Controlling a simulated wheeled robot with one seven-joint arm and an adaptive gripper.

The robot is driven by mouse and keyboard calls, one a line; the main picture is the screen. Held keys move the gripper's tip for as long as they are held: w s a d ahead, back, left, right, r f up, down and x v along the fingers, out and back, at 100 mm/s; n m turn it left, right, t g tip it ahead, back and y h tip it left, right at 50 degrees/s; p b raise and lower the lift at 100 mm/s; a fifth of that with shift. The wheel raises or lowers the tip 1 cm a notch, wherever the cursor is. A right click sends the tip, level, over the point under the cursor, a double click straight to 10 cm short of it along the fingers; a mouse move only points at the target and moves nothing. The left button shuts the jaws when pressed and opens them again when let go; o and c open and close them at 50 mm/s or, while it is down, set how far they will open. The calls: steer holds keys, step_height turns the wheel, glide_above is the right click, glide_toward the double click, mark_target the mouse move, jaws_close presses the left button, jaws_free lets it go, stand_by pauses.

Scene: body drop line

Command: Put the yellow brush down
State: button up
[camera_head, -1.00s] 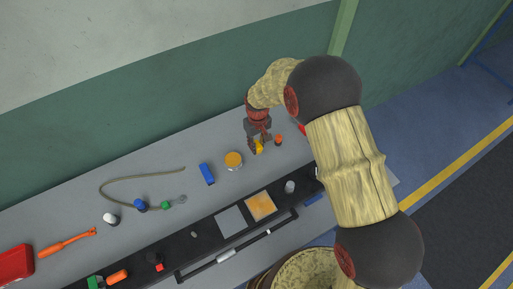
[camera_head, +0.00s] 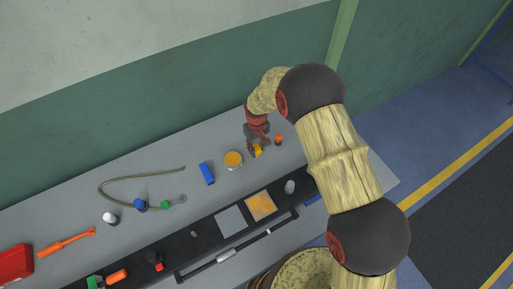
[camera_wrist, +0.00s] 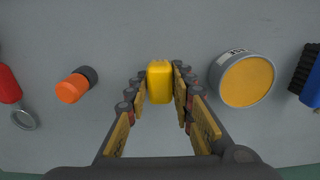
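The yellow brush (camera_wrist: 160,82) is between the two fingertips of my gripper (camera_wrist: 161,85) in the wrist view. The fingertips lie close against both of its sides, and my gripper looks shut on it. In the head view, the yellow brush (camera_head: 258,151) shows just below my gripper (camera_head: 256,147), over the back right part of the grey bench (camera_head: 140,165). The brush's underside is hidden, so I cannot tell whether it touches the bench.
A round tin with an orange-yellow top (camera_wrist: 247,80) stands right of the brush in the wrist view, with a blue brush (camera_wrist: 312,78) beyond. An orange and black piece (camera_wrist: 75,86) and a red item with a ring (camera_wrist: 12,95) lie left. Bare bench separates them.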

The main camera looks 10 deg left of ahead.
mark_target(257, 147)
steer(key=o, duration=0.4)
steer(key=shift+r, duration=0.2)
steer(key=s+d+r+m+t, duration=0.1)
steer(key=d+r, duration=0.3)
steer(key=r, duration=0.9)
steer(key=s+d+r+m, duration=0.1)
steer(key=d+r, duration=0.3)
steer(key=r, duration=0.9)
steer(key=s+d+r+m+t, duration=0.2)
steer(key=s+d+r, duration=0.4)
steer(key=d+r, duration=0.3)
steer(key=s+d+r+m+t, duration=0.1)
steer(key=s+d+r, duration=0.1)
steer(key=s, duration=0.4)
steer(key=s+d+r+m, duration=0.1)
steer(key=s+d+r, duration=0.1)
steer(key=s+d, duration=0.3)
steer(key=s+d+r+m+t, duration=0.1)
steer(key=s+d+r, duration=0.2)
steer(key=s, duration=0.5)
steer(key=shift+s+d+t, duration=0.1)
steer(key=shift+d+t, duration=0.1)
steer(key=shift+t, duration=0.1)
steer(key=shift+f, duration=0.1)
